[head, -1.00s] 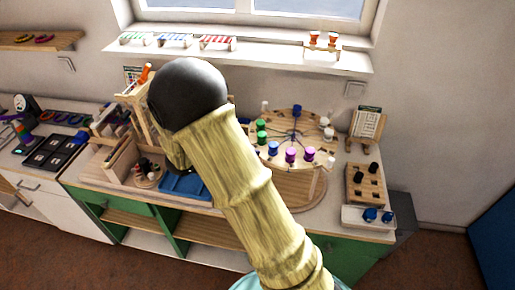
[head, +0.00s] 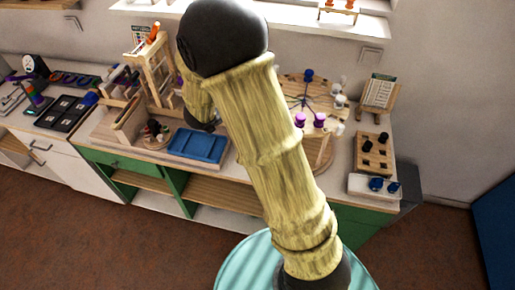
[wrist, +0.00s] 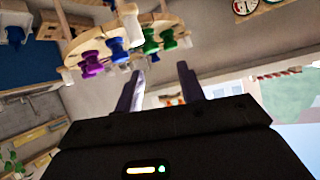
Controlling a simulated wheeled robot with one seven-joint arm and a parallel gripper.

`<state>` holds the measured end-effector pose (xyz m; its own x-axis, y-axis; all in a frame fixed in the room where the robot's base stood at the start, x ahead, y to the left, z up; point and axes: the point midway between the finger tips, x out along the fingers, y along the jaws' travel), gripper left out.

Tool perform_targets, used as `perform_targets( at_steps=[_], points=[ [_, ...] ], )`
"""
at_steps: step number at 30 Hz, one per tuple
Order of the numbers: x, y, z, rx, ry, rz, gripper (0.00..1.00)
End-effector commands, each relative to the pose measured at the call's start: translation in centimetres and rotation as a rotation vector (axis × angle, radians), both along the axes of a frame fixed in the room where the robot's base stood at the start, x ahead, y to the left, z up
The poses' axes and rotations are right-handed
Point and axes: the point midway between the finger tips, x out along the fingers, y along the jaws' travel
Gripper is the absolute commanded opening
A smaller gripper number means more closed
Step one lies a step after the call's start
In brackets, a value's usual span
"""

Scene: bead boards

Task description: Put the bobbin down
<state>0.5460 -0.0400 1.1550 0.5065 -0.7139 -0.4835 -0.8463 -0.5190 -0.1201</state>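My gripper (wrist: 160,80) is open in the wrist view, its two dark fingers apart with no bobbin visible between them. In the head view my arm covers the left part of the board (head: 322,98). A blue bobbin (head: 308,75), two purple ones (head: 319,120) and white ones (head: 338,100) show to its right. My fingers are hidden there.
A blue tray (head: 198,145) lies left of my arm, beside a wooden frame (head: 152,75). At the right are a peg block (head: 375,160) with black bobbins, a white tray (head: 362,193) with blue ones, and a card stand (head: 378,92). The wall stands behind.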

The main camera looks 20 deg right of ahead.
Motion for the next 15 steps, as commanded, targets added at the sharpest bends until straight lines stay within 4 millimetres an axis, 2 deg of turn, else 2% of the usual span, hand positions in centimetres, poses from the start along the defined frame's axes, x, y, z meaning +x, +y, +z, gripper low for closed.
perform_targets(
  at_steps=[4,8,11,15],
  points=[
    [1.0,1.6,0.8,0.119,0.005,0.245,0.39],
    [0.2,3.6,1.1,0.207,0.061,0.449,0.39],
    [-1.5,5.1,1.1,0.263,0.135,0.595,0.39],
    [-5.5,6.4,0.6,0.319,0.283,0.771,0.39]
  ],
)
